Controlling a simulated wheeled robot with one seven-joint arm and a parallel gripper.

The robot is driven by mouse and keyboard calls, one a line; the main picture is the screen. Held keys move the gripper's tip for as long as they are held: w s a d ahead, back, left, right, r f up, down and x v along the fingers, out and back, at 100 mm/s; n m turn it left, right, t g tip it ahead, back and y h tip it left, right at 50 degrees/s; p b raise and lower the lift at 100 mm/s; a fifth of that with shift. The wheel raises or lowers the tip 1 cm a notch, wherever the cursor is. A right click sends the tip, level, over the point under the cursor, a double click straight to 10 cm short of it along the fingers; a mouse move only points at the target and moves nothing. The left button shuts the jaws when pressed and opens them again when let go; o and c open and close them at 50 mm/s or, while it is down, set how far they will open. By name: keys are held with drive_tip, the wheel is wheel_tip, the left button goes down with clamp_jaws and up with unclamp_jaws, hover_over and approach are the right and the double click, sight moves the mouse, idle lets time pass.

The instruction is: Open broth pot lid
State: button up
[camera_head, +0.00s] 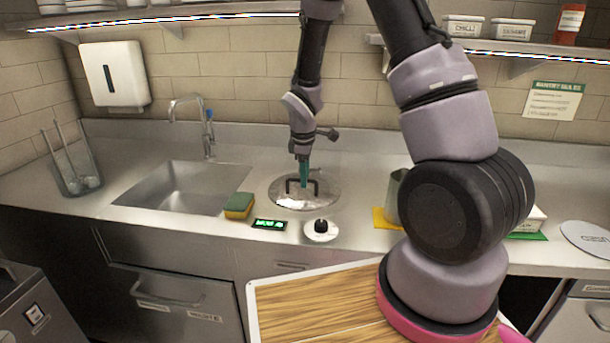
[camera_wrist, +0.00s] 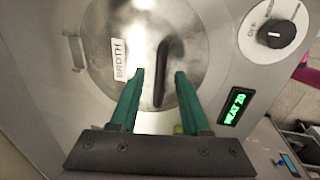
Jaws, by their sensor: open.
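The broth pot lid (camera_head: 324,203) is a round, shiny metal disc set in the counter. It fills much of the wrist view (camera_wrist: 108,82) and bears a white "BROTH" label (camera_wrist: 120,60). A black bar handle (camera_wrist: 172,52) stands up from the lid. My gripper (camera_head: 303,182) is above the lid, pointing down. In the wrist view its two green fingers (camera_wrist: 160,78) are apart, and the handle shows between their tips. I cannot tell whether the fingers touch the handle. The lid looks seated, and the pot below is hidden.
A black knob (camera_head: 321,226) and a green-lit display (camera_head: 270,225) sit in front of the lid. A yellow-green sponge (camera_head: 239,205) lies to the left, beside the sink (camera_head: 175,188). A metal container (camera_head: 393,196) stands to the right. A wooden board (camera_head: 300,305) is in front.

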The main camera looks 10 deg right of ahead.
clamp_jaws()
idle(1.4)
